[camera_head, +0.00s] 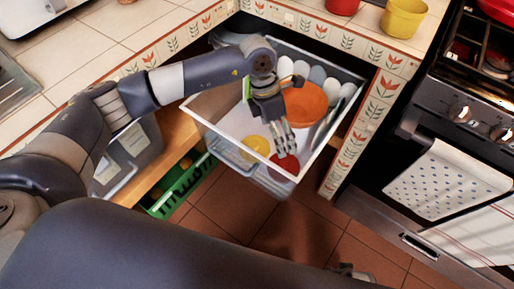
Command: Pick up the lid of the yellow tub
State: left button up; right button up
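A yellow tub (404,17) stands on the tiled counter at the top right; its top looks open. A small yellow disc (255,145), which looks like a lid, lies in the front part of the open drawer (208,119). A red disc (285,167) and a larger orange disc (308,102) are also in the drawer. My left gripper (286,150) points down into the drawer, just right of the yellow disc and above the red one. Its fingers are close together, and contact is unclear. A small part at the bottom edge may be my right gripper (351,272), mostly hidden.
Several pale egg-like objects (302,69) line the drawer's back. A green crate (183,186) sits below the drawer. The oven (420,160) with hanging towels is at right. A red pot (342,5) stands on the counter. The tiled floor in front is clear.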

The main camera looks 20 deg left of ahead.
pick_arm(q)
jog(key=w+a+y+b, duration=0.1)
jog(key=w+a+y, duration=0.2)
jog(key=a, duration=0.4)
send_over(254, 144)
jog(key=shift+t, duration=0.4)
jog(key=f, duration=0.6)
jog(key=shift+w+d, duration=0.2)
jog(key=shift+w, duration=0.15)
jog(key=shift+s+f, duration=0.15)
jog(key=shift+f, duration=0.45)
notch_tip(254, 144, down, 4)
jog(key=shift+s+a+r+b, duration=0.1)
jog(key=shift+r+b, duration=0.1)
jog(key=shift+b, duration=0.25)
jog(key=shift+f, duration=0.2)
jog(key=shift+s, duration=0.1)
jog(key=c, duration=1.8)
jog(key=shift+c, duration=0.8)
pick_arm(e)
jog(key=w+r, duration=0.2)
jog(key=r, duration=0.1)
jog(key=shift+w+a+r, duration=0.1)
jog(key=shift+w+r, duration=0.15)
jog(key=shift+w, duration=0.1)
